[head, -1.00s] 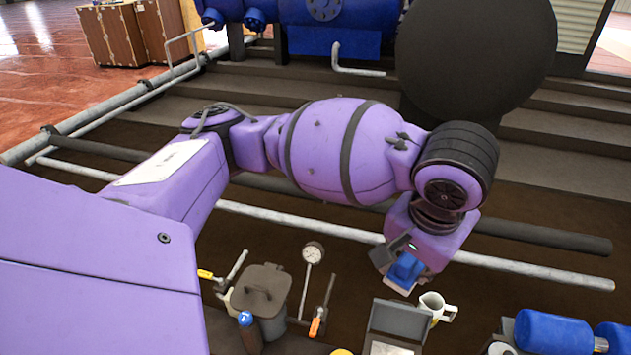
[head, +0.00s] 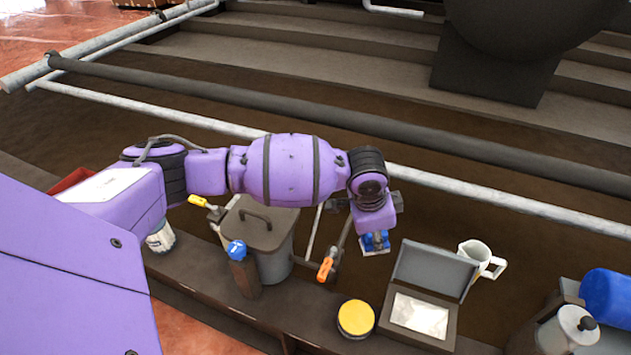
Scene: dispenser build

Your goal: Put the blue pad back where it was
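The blue pad (head: 382,247), with a pale underside, is in my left gripper (head: 374,238) in the head view. The dark fingers are shut on it, and they hide part of it. The gripper points down and holds the pad behind the bench's front row of things. It is between the orange-handled clamp (head: 326,269) on its left and the open grey case (head: 432,266) on its right. The picture does not clearly show whether the pad touches anything below. My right gripper is not in view.
The case has a raised lid and a whitish inside. A yellow-lidded tin (head: 356,318) stands left of it, a white mug (head: 478,258) behind right. A lidded grey bin (head: 270,262) and blue-topped bottle (head: 238,252) stand left. A silver canister (head: 568,330) is at right.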

